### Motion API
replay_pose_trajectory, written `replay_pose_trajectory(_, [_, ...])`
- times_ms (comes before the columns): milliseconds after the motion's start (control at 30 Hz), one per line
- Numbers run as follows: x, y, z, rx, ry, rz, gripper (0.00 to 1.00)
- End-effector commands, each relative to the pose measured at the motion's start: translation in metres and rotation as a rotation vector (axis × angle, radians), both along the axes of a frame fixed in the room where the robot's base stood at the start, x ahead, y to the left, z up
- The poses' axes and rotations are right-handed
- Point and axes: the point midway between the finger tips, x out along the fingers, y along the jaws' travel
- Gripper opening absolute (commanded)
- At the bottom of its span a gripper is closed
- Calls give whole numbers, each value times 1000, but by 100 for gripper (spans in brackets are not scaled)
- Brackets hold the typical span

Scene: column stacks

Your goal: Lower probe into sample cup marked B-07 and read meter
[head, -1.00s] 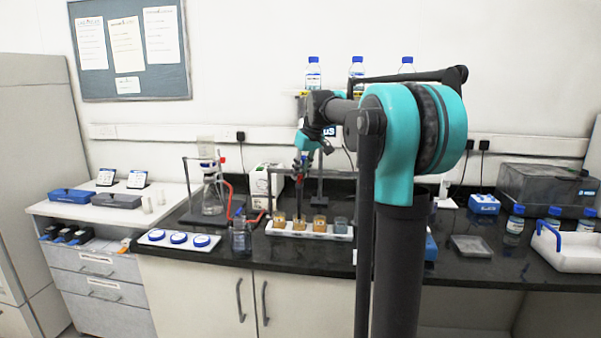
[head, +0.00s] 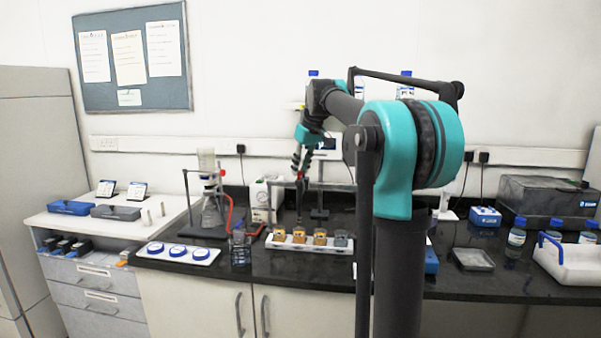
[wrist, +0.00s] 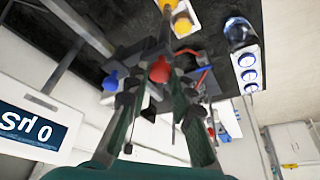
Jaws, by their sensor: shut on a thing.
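My gripper (head: 300,172) is shut on a dark, slim probe (head: 299,205) with red near its top. The probe hangs roughly upright above the back of the cup row, its tip apart from or behind the cups; I cannot tell which. In the wrist view both fingers (wrist: 160,105) close around it, near a red knob (wrist: 160,70). Several sample cups stand in a white rack (head: 300,246): amber ones (head: 320,237) and a greyish one (head: 341,239) at the right. Their marks are unreadable, so I cannot pick out B-07. A meter display (wrist: 32,128) shows at the wrist view's left.
A flask on a stand (head: 210,212) and red tubing are left of the rack. A glass beaker (head: 240,248) and a tray of blue-topped dishes (head: 178,253) sit in front. A white box (head: 265,200) stands behind.

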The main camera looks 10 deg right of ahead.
Motion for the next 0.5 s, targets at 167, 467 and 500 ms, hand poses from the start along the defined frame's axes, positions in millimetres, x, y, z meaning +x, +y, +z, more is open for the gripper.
replay_pose_trajectory(167, [1, 0, 2, 1, -4, -2, 29])
replay_pose_trajectory(467, [0, 0, 1, 1, -3, 0, 44])
replay_pose_trajectory(500, [0, 0, 1, 1, -3, 0, 44])
